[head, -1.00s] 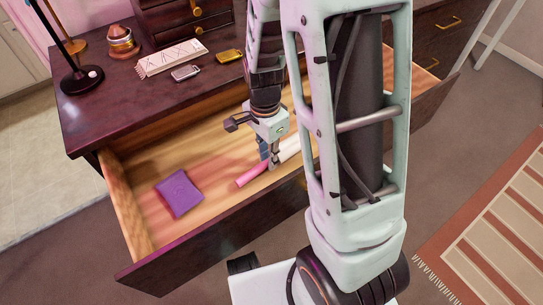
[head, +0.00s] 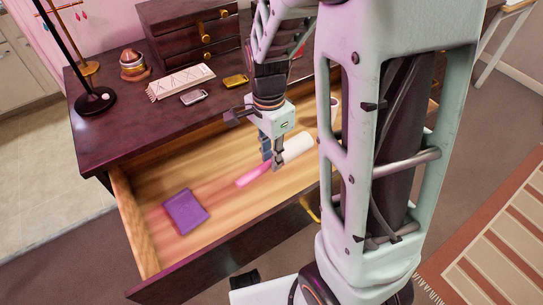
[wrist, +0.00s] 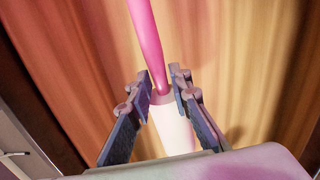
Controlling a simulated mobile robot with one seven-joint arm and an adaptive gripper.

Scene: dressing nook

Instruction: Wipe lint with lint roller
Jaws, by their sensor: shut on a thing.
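The lint roller has a pink handle (head: 252,176) and a white roll (head: 297,147). It is inside or just above the open drawer (head: 150,235); I cannot tell whether it touches the drawer floor. My gripper (head: 272,161) points down and is shut on the lint roller near where the handle meets the roll. In the wrist view the pink handle (wrist: 147,40) runs up and away, and the white roll (wrist: 174,128) lies between the two fingers (wrist: 160,92). The palm hides the near end of the roll. I cannot make out any lint.
A purple folded item (head: 186,211) lies in the drawer's left part. My arm hides the drawer's right part.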

